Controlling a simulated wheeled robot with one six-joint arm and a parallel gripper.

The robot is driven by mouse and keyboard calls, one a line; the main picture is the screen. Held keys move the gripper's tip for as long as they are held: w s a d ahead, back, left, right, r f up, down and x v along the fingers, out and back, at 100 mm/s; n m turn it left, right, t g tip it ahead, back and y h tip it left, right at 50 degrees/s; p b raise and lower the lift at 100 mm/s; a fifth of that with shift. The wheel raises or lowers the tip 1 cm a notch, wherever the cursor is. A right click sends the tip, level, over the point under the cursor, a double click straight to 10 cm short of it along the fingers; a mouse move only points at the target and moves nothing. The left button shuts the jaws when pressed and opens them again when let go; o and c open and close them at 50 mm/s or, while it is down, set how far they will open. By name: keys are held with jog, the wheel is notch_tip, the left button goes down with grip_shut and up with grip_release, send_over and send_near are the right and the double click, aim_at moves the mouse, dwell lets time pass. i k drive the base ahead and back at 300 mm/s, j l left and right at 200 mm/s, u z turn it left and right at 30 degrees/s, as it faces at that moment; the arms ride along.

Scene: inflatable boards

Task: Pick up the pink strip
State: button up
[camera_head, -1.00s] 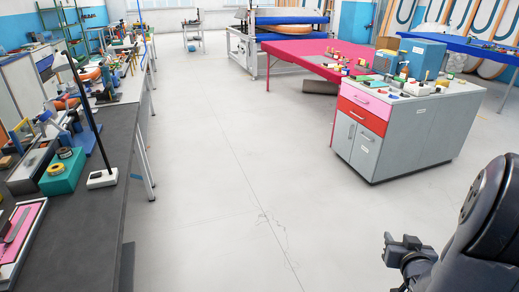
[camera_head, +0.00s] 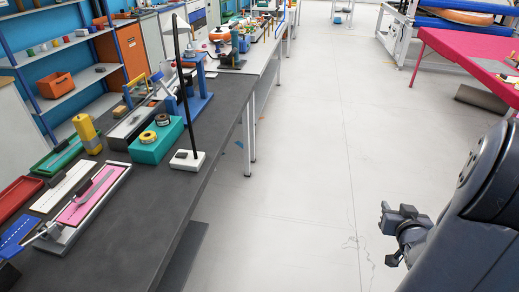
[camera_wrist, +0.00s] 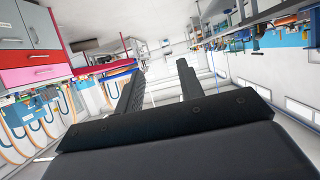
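A pink strip (camera_head: 80,208) lies in a shallow light-rimmed tray (camera_head: 57,243) on the dark workbench at the lower left of the head view. A grey flat tool (camera_head: 93,188) lies over part of it. My gripper (camera_head: 388,235) is at the right of the head view, over open floor and far from the strip. In the wrist view its two fingers (camera_wrist: 160,88) stand apart with nothing between them. The strip is not clear in the wrist view.
The dark workbench (camera_head: 135,232) runs along the left. A lamp (camera_head: 188,160), a teal block with tape rolls (camera_head: 157,141) and a yellow cylinder (camera_head: 88,134) stand behind the tray. Blue and white strips lie left of it. The floor (camera_head: 300,190) between bench and gripper is clear.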

aim_at(89, 192)
jog(key=i+u, duration=0.15)
jog(key=u, duration=0.3)
jog(key=i+u, duration=0.15)
jog(key=u, duration=0.3)
jog(key=i+l+u, duration=0.1)
jog(key=u, duration=0.4)
jog(key=i+l+u, duration=0.15)
jog(key=u, duration=0.3)
jog(key=i+l+u, duration=0.15)
jog(key=u, duration=0.25)
jog(key=i+l+u, duration=0.2)
jog(key=u, duration=0.2)
jog(key=i+l+u, duration=0.25)
jog(key=u, duration=0.15)
